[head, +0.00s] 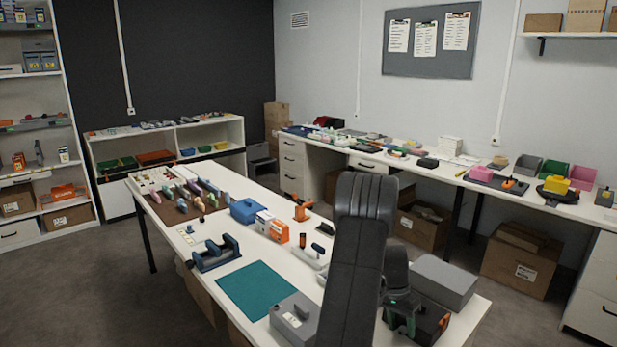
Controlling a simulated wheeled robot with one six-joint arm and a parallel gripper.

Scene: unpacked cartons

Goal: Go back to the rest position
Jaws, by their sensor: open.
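My dark arm rises in front of the table at the lower middle of the head view, its upper link bent over at the top. My gripper (403,318) hangs low, just right of this link, over the near right part of the white table (325,212). It is open, and I see nothing held in it. The arm partly hides it, and its fingertips are hard to make out against the dark box behind.
A grey box (443,281) stands close right of my gripper. A grey case (296,318), a teal mat (257,289) and a blue vise (215,253) lie to the left. Cartons (520,264) stand under the back bench. Grey floor (70,280) is clear at left.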

